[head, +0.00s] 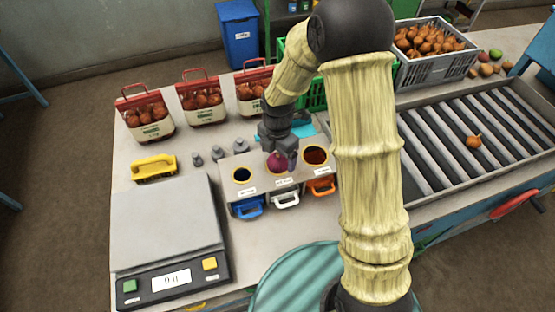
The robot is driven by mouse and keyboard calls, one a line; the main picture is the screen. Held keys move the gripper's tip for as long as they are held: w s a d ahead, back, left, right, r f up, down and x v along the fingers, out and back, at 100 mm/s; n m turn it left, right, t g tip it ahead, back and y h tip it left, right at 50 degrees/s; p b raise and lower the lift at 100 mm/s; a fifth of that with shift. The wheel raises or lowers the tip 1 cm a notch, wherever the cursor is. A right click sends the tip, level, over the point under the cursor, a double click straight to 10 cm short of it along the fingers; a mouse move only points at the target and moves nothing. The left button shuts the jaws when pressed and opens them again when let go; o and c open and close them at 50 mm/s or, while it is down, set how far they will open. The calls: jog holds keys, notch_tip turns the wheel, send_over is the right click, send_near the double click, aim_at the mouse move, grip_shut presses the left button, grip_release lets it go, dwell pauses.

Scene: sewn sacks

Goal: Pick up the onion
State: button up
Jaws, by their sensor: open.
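An orange-brown onion (474,141) lies alone on the roller conveyor (411,167) at the right. A round purple-red thing, which looks like a red onion (276,163), is at the middle yellow-rimmed opening of a grey stand (254,177). My gripper (279,152) points down right over this purple-red thing, with its fingers open. I cannot tell whether the fingers touch it; they partly hide it. My gripper is well to the left of the onion on the rollers.
A scale (166,229) stands front left, near a yellow handled tool (153,167) and small grey weights (217,153). Bags of onions (147,116) line the table's back. A grey crate of onions (429,67) stands behind the rollers. Blue, white and orange handled parts (286,200) front the stand.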

aim_at(278, 155)
notch_tip(278, 155, down, 2)
jog(key=shift+f, duration=0.1)
jog(key=shift+c, duration=0.5)
jog(key=c, duration=1.1)
jog(key=shift+r, duration=0.2)
notch_tip(278, 155, up, 10)
jog(key=shift+f+b, duration=0.1)
jog(key=shift+b, duration=0.75)
